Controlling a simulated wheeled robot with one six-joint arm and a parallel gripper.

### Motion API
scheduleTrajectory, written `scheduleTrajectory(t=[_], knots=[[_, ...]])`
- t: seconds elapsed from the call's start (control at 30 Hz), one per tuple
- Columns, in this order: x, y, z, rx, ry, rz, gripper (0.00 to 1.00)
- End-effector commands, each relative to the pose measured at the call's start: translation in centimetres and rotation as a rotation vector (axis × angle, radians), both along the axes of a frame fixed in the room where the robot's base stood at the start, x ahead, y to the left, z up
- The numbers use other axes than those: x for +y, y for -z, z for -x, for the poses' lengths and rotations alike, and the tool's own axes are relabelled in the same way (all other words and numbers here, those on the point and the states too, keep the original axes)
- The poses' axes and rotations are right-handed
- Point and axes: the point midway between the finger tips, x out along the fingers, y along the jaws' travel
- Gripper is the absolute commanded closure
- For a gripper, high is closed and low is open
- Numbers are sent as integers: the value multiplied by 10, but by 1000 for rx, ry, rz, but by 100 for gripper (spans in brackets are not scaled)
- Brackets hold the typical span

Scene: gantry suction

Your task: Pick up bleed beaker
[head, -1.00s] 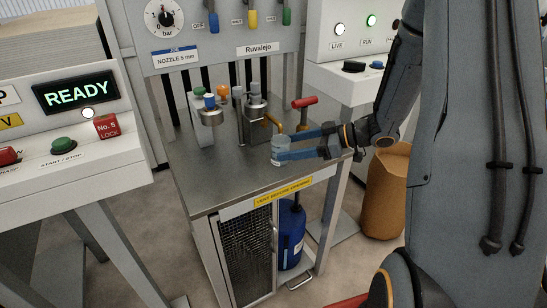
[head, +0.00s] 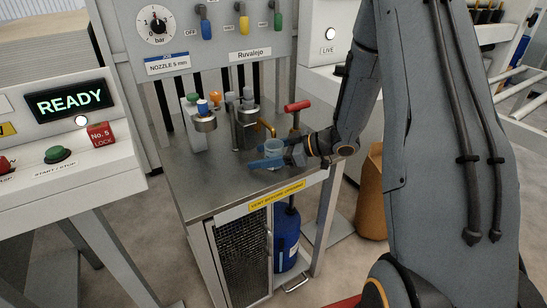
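The bleed beaker (head: 273,147), a small clear cup, is upright at the right front of the grey metal bench top, below the brass spout. My gripper (head: 268,158) reaches in from the right, with its blue fingers low at the beaker. One finger crosses in front of the beaker's lower part and its tip sticks out to the left. The other finger is mostly hidden behind the beaker and the near finger. I cannot tell whether the fingers press on the glass or whether the beaker is off the bench.
Behind the beaker stand a brass spout (head: 267,128), a grey valve block (head: 242,132) and a red-handled valve (head: 298,106). The bench top (head: 215,180) is clear at the front left. A control console (head: 70,140) stands left. A brown sack (head: 370,195) stands right.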

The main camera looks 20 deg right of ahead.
Motion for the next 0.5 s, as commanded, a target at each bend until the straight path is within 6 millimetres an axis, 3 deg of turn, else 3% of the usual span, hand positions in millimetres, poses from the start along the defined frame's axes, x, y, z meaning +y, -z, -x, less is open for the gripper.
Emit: scheduleTrajectory(t=[0.03,0.27,0.5], knots=[[0,0,0,0,0,0,47],[0,0,0,0,0,0,85],[0,-1,0,0,0,-1,85]])
